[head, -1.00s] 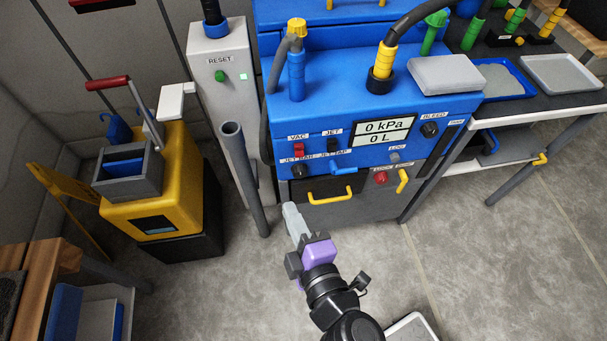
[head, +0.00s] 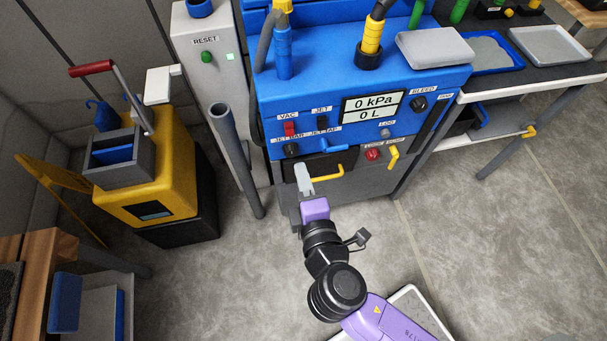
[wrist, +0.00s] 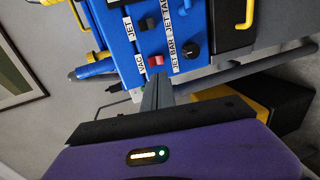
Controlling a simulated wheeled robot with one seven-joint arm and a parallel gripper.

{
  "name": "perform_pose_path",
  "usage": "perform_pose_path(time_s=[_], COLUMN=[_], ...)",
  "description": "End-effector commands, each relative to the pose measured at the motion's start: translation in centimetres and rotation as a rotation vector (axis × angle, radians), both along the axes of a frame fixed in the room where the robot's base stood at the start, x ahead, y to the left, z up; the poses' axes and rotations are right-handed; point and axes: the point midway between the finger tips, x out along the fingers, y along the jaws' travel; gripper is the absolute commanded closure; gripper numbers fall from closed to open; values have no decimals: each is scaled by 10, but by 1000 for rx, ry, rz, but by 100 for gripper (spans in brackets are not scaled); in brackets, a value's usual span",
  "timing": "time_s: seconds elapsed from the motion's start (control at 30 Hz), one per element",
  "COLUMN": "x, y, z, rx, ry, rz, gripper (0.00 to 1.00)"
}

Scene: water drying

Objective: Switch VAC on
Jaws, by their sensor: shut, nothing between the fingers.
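The VAC switch (head: 290,129) is a small red rocker on the front of the blue machine (head: 300,97), under the VAC label. In the wrist view the red VAC switch (wrist: 155,60) shows just beyond my fingertips. I cannot tell from the frames whether it is on or off. My gripper (head: 303,168) is shut and empty, with grey fingers pointing at the machine front. In the head view the tips appear below the VAC switch and the knob, over the dark drawer. In the wrist view the fingers (wrist: 156,86) line up nearly with the switch; no contact is clear.
The black JET switch (head: 321,123) is right of VAC. The black JET BAR knob (head: 291,149) sits just below. A blue handle (head: 334,147) and yellow drawer handle (head: 328,173) stick out nearby. A grey pipe (head: 235,155) stands left. The display (head: 372,107) reads 0 kPa and 0 L.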

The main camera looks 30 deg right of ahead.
Motion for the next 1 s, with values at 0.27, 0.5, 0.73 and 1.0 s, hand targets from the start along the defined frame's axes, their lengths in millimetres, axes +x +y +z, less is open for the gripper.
perform_pose_path(time_s=[0.27, 0.5, 0.73, 1.0], x=[53, 85, 95, 96], y=[-18, -28, -32, -32], z=[-10, -18, -21, -21], rx=[-1, 1, 0, 0], ry=[-2, 0, 0, 0], rz=[-3, -1, -1, -1], gripper=[100, 100, 100, 100])
